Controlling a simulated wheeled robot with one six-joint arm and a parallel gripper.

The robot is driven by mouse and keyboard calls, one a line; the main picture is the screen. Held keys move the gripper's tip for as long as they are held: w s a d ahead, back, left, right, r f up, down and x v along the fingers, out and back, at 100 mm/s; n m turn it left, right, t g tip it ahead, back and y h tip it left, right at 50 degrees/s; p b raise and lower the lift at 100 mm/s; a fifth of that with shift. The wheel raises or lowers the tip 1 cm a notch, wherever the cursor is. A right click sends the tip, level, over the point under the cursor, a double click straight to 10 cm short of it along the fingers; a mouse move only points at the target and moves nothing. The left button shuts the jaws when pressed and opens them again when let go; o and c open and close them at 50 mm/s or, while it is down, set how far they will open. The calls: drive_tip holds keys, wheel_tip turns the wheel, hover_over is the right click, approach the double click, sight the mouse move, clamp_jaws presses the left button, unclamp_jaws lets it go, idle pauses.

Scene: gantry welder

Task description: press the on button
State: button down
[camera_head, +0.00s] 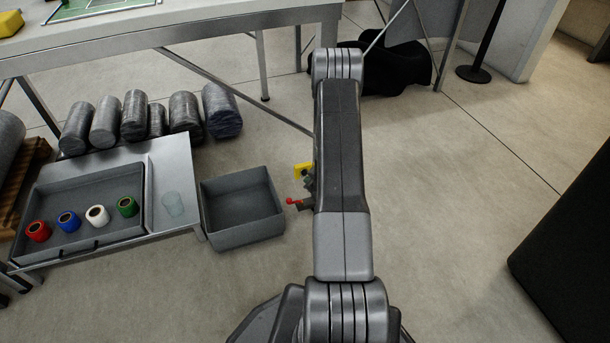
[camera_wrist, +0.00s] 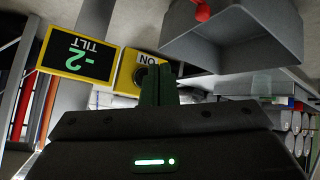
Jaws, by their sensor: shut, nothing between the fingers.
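In the wrist view a yellow plate (camera_wrist: 128,66) carries a label reading ON, which appears upside down. A dark round button (camera_wrist: 140,75) shows beside the label, partly hidden by my fingers. My gripper (camera_wrist: 158,72) is shut and empty, its fingertips overlapping the plate's right part in the picture. I cannot tell whether they touch it. In the head view my arm hides the gripper, and a small yellow part (camera_head: 302,169) shows at the arm's left edge.
A yellow-framed display (camera_wrist: 78,56) reading -2 TILT, upside down, is left of the plate.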

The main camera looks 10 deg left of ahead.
drive_tip(key=shift+s+d+b, duration=0.25)
drive_tip(key=shift+s+d, duration=0.5)
drive_tip(key=shift+s, duration=0.3)
drive_tip(key=shift+s+d+b, duration=0.2)
drive_tip(key=shift+s+d, duration=0.5)
drive_tip(key=shift+s, duration=0.35)
drive_tip(key=shift+w, duration=0.1)
drive_tip(key=s+d, duration=0.1)
drive_tip(key=s+d+p, duration=0.1)
drive_tip(key=s, duration=0.1)
drive_tip(key=shift+s, duration=0.15)
